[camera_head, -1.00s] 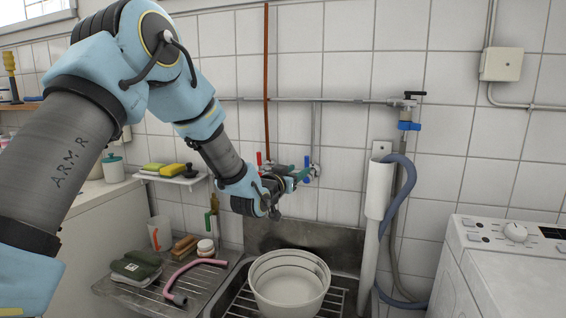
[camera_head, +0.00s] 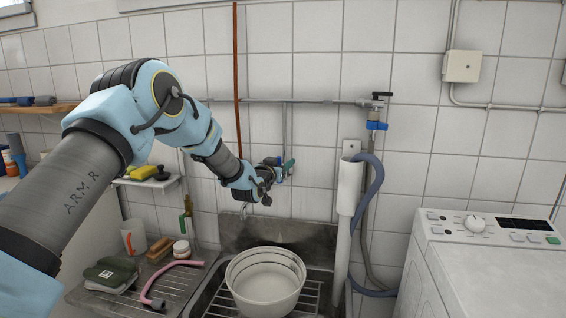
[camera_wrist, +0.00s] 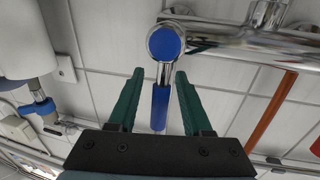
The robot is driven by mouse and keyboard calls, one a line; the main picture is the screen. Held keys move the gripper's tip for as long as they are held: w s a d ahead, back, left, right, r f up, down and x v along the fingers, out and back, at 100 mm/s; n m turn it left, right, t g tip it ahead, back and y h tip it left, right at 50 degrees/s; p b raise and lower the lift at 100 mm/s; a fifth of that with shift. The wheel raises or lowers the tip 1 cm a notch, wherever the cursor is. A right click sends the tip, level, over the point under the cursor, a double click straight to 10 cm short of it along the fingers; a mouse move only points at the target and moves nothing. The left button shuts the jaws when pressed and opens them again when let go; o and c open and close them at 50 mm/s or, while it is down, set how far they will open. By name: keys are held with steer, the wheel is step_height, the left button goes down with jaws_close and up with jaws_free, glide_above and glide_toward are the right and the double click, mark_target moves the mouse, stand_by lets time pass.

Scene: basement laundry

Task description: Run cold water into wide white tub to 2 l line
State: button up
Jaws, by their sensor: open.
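The wide white tub (camera_head: 266,299) stands upright on the rack in the steel sink (camera_head: 312,236), below the tap. Lines run round its inside near the rim; I cannot tell whether it holds water. My gripper (camera_head: 284,168) is at the wall tap above the sink and hides much of it. In the wrist view my gripper (camera_wrist: 160,76) is open, its two green fingers on either side of the blue tap handle (camera_wrist: 160,108). A gap shows between the handle and each finger. The chrome tap body (camera_wrist: 230,42) lies beyond.
A washing machine (camera_head: 490,262) stands on the right. A white standpipe with a grey hose (camera_head: 376,185) is right of the sink. A pink hose (camera_head: 160,278), green cloth (camera_head: 108,271) and cup (camera_head: 133,238) are on the drainer at left. Pipes run along the wall.

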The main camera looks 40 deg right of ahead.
jaws_close()
stand_by(1.4)
